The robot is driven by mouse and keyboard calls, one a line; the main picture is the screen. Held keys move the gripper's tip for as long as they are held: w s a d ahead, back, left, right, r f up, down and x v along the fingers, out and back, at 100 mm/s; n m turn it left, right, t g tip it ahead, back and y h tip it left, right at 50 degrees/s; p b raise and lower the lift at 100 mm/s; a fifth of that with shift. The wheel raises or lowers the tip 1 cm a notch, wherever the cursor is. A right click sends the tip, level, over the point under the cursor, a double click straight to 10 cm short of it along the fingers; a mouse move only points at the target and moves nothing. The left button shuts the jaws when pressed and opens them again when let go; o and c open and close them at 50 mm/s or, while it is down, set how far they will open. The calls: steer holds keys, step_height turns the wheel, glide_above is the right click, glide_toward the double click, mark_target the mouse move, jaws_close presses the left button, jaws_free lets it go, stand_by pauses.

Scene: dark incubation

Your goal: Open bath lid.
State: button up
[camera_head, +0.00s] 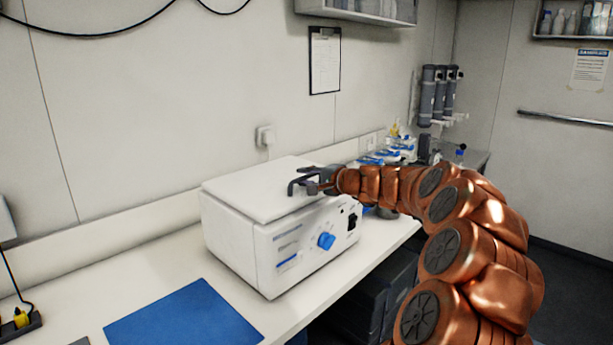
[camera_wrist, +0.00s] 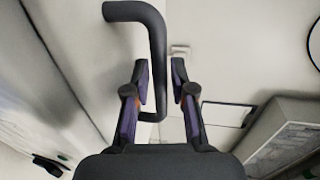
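The bath (camera_head: 232,240) is a white box on the bench in the head view, with a blue knob on its front. Its white lid (camera_head: 255,188) lies flat and shut on top. A black bent handle (camera_head: 292,187) sits at the lid's right front edge; it also shows large in the wrist view (camera_wrist: 157,50). My gripper (camera_head: 318,184) is at the handle. In the wrist view my gripper's fingers (camera_wrist: 160,75) stand apart on either side of the handle bar, with a gap on the right. Whether the left finger touches the bar is unclear.
A blue mat (camera_head: 185,315) lies on the bench in front of the bath. Bottles and blue-and-white items (camera_head: 390,152) stand behind my arm. A wall outlet (camera_head: 265,136) and a clipboard (camera_head: 325,60) are on the wall behind. Space above the lid is clear.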

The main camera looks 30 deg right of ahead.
jaws_close()
stand_by(0.6)
